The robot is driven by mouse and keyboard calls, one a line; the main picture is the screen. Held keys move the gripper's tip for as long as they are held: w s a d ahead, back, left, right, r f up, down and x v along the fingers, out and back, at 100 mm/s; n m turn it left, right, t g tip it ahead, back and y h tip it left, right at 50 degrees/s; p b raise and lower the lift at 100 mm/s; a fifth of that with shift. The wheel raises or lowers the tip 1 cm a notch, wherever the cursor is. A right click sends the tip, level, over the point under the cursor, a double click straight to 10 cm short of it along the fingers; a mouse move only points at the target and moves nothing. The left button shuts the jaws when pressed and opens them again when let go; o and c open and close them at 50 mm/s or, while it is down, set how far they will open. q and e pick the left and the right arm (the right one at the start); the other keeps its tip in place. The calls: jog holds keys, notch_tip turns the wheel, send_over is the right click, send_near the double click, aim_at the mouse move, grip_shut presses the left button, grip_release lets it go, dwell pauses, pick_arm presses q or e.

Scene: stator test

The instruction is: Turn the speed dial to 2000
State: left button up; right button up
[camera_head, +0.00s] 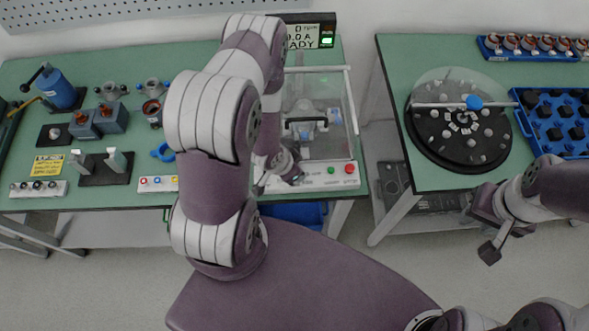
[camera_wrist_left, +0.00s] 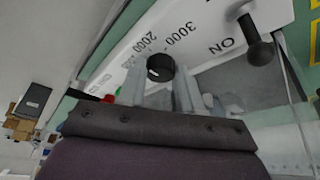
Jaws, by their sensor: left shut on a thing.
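The black speed dial (camera_wrist_left: 160,68) shows in the left wrist view on a white panel (camera_wrist_left: 110,55), with printed marks including 2000 and 3000 beside it. My left gripper (camera_wrist_left: 163,92) has its two pale fingers on either side of the dial and is shut on it. I cannot make out where the dial points. In the head view, my left arm hides the dial, and the fingertips are not clear. A display (camera_head: 305,36) reads 0, 0.0 A and READY, partly covered by my arm. My right gripper (camera_head: 487,232) hangs in front of the right table, its opening unclear.
In the head view, a clear-covered test box (camera_head: 333,95) sits behind green (camera_head: 331,171) and red (camera_head: 350,168) buttons. A round turntable (camera_head: 425,135) stands on the right table.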

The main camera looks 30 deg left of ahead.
pick_arm(q)
jog(key=shift+w+r, duration=0.1)
dwell(0.3)
jog(key=o, duration=1)
jog(key=shift+o, duration=0.2)
jog(key=shift+a+r, duration=0.1)
jog(key=v, duration=1.2)
jog(key=shift+s+r, duration=0.2)
jog(key=shift+s, duration=0.05)
jog(key=shift+a, duration=0.15)
